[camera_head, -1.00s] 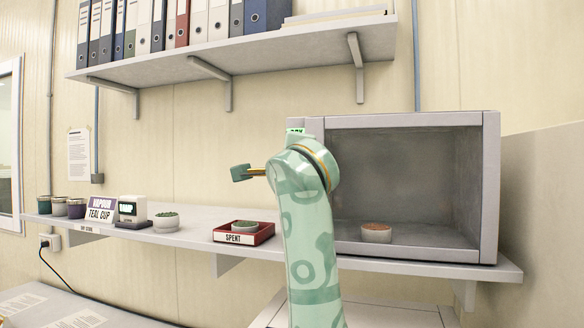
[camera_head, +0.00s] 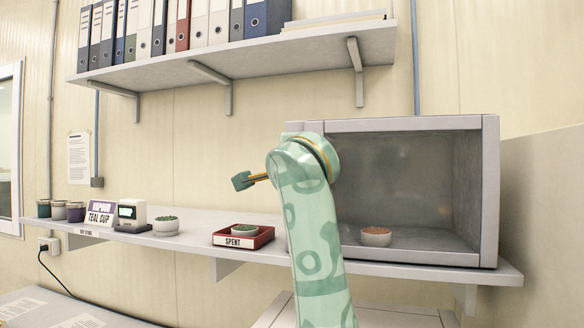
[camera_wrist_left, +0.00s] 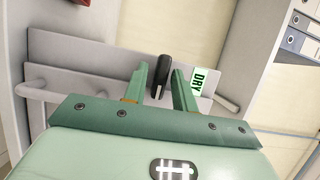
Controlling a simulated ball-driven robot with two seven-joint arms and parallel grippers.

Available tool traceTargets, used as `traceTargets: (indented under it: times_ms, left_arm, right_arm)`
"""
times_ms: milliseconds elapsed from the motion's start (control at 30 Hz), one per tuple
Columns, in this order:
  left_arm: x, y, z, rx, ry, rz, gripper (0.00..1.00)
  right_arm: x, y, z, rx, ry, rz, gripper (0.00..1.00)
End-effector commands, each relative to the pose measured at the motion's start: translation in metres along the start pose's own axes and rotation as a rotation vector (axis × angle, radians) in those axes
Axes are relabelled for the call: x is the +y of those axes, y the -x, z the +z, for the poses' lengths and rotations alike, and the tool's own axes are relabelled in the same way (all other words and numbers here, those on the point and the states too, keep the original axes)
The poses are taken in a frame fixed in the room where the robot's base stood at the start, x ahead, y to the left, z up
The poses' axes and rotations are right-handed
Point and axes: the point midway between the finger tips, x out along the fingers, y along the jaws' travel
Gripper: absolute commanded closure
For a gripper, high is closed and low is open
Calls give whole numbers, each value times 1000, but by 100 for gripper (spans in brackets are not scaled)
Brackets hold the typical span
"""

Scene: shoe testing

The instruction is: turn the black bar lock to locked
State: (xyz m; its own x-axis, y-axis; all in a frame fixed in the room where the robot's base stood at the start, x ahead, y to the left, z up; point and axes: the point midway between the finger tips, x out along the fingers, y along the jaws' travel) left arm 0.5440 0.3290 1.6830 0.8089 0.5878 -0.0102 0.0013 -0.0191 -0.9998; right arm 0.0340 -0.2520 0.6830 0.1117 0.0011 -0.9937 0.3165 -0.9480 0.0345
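The black bar lock (camera_wrist_left: 160,75) is in the left wrist view, standing out from a pale grey panel (camera_wrist_left: 85,62) and nearly upright in the picture, with a small white mark at its lower end. My left gripper (camera_wrist_left: 160,72) is open, one green finger on each side of the bar, with visible gaps. A green DRY label (camera_wrist_left: 199,81) sits just right of the right finger. My right gripper is in neither view.
The grey chamber (camera_head: 489,190) is open at the front, with a bowl of reddish grains (camera_head: 376,237) inside. A red SPENT tray (camera_head: 228,239), a white bowl (camera_head: 166,227) and a small boxed device (camera_head: 132,215) stand left on the shelf. Binders (camera_head: 200,22) line the upper shelf.

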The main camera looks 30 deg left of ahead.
Motion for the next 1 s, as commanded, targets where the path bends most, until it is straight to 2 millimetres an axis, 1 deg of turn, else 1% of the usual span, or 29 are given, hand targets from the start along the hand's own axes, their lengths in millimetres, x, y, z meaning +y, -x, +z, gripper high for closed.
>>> traceTargets:
  times_ms: [300,367,433,567,800,900,1000]
  left_arm:
    - [-1,1,0,0,-2,-3,64]
    - [-1,4,0,0,-2,-4,64]
    - [0,12,-1,2,-1,-5,64]
    - [1,39,-1,3,1,-6,64]
    - [1,105,0,0,0,-7,64]
    - [1,128,1,-1,-1,-6,64]
    - [0,146,1,0,-1,-5,64]
  right_arm:
    - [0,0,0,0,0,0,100]
    - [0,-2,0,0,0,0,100]
    - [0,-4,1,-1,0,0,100]
    - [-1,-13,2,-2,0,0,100]
    - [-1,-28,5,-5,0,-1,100]
    - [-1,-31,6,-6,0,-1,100]
    - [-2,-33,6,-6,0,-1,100]
